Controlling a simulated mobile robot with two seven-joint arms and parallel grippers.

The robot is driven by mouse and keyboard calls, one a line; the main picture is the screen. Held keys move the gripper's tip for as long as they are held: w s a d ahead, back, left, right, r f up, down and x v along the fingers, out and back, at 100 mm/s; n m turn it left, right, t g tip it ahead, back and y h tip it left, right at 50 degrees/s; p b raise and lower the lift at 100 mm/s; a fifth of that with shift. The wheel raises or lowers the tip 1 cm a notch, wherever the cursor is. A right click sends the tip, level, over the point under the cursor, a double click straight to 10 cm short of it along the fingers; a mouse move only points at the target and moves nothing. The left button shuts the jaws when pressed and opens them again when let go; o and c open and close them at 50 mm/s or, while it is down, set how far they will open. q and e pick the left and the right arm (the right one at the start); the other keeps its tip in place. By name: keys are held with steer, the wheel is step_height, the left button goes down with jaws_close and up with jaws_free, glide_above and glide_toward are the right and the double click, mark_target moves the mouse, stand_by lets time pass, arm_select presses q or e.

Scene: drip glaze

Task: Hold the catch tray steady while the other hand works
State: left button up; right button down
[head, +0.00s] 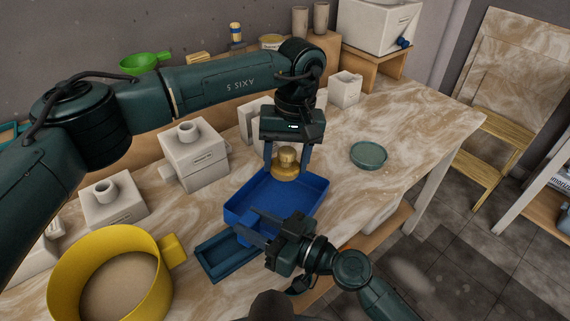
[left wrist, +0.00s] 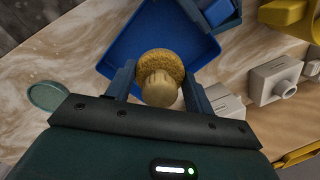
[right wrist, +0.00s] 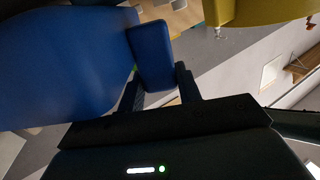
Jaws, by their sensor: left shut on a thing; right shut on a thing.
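The blue catch tray (head: 305,200) sits at the table's front edge; it also shows in the left wrist view (left wrist: 130,38) and at the left of the right wrist view (right wrist: 60,65). My right gripper (head: 250,228) is shut on the tray's blue grip block (right wrist: 153,52) at its near left side. My left gripper (head: 286,160) points down over the tray, shut on a tan knobbed piece (head: 287,165). In the left wrist view this piece (left wrist: 160,85) has a rounded knob and a rough, speckled wider part. The head view does not show clearly whether it touches the tray.
A smaller dark blue tray (head: 215,259) lies beside the catch tray. A yellow tub (head: 155,240) with tan contents stands at the front left. Several white blocks (head: 195,160) line the back left. A teal dish (head: 369,154) lies right of the tray, with clear tabletop around it.

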steer(key=c, duration=0.9)
jaws_free()
steer(key=v, duration=1.2)
